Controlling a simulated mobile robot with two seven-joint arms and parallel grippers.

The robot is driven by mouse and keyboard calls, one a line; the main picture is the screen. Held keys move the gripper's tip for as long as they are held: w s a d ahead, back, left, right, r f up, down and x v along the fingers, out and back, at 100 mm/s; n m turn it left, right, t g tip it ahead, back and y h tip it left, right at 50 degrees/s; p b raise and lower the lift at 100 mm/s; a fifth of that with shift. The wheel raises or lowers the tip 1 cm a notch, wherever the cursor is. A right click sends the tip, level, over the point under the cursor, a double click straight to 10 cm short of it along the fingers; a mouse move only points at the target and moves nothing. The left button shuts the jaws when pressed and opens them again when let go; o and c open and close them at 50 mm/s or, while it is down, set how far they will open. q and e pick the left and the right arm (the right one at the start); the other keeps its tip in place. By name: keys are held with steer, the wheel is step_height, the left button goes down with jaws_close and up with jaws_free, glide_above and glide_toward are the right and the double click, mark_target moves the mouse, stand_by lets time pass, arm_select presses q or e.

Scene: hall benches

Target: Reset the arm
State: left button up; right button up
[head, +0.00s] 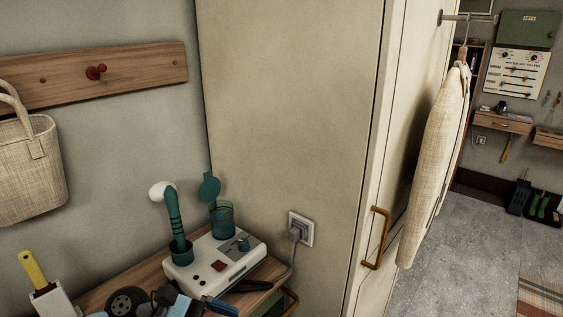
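My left gripper (250,298) shows at the bottom, its arm coming in from the lower left over the wooden bench. Its two dark fingers look apart, with nothing seen between them. It is just in front of a white appliance (218,262) with a red button, a teal tube with a white round head and a teal cup with a raised lid. I cannot tell whether the fingers touch the bench or the appliance. My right gripper is not in view.
A grey plug sits in a wall socket (301,230). A tall cream cabinet (285,120) with a brass handle (375,238) rises beside the bench. A yellow-handled item (34,270) is at lower left. A woven bag (30,175) hangs left. Open floor (450,270) lies right.

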arm_select(q)
steer(key=a+f+m+t+y+p, duration=0.25)
steer(key=f+m+t+y, duration=0.2)
steer(key=m+t, duration=0.65)
steer(key=a+f+m+t+y+p, duration=0.2)
steer(key=a+f+m+t+y, duration=0.45)
steer(key=m, duration=0.85)
steer(key=s+f+n+g+y+p, duration=0.1)
steer(key=s+f+n+g, duration=0.3)
steer(key=s+f+n, duration=0.5)
steer(key=shift+s+d+f+n, duration=0.15)
steer(key=shift+s+f+n, duration=0.15)
steer(key=shift+s+n, duration=0.35)
steer(key=shift+w, duration=0.1)
